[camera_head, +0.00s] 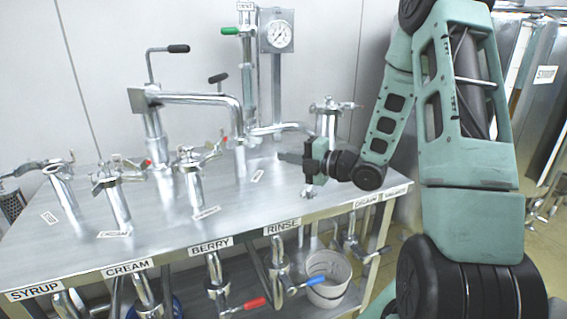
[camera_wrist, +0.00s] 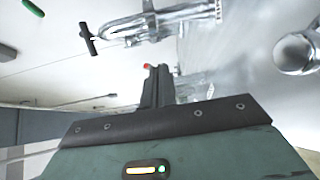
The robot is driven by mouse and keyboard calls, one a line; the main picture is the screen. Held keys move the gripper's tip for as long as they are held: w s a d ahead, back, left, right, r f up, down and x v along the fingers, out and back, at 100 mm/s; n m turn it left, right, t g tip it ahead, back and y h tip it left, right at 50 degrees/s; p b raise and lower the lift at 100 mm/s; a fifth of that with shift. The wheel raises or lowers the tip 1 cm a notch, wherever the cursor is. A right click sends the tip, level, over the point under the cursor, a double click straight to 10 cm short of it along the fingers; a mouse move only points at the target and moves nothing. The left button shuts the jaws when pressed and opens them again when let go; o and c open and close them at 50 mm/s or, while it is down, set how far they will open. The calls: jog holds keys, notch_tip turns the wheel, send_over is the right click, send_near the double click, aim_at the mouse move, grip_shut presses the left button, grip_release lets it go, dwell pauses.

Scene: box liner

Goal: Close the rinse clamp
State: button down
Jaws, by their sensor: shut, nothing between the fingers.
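My gripper (camera_head: 281,157) is over the right part of the steel bench in the head view, fingers pointing left and shut, holding nothing. In the wrist view its dark fingers (camera_wrist: 155,72) are together, with a red tip (camera_wrist: 147,66) beside their ends. The RINSE label (camera_head: 282,226) is on the bench's front edge. Behind my gripper stands a steel post with a clamp (camera_head: 328,108) on top, its lever reaching right. My gripper covers the post's lower part. I cannot tell for certain that this is the rinse clamp, nor whether it is open.
Other clamp posts (camera_head: 117,195) stand along the left of the bench (camera_head: 150,260). A bent pipe (camera_head: 190,98) with black handles and a gauge (camera_head: 281,35) stand behind. Blue- and red-handled valves (camera_head: 300,287) hang below, near a white bucket (camera_head: 328,270).

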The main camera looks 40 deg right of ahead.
jog(key=p, duration=0.3)
send_near(247, 140)
jog(key=a+x, duration=0.1)
jog(key=x, duration=0.3)
jog(key=shift+w+d+f+t+y, duration=0.1)
jog(key=shift+w+d+t+y, duration=0.1)
jog(key=shift+d+t+y, duration=0.15)
jog(key=shift+d+f, duration=0.1)
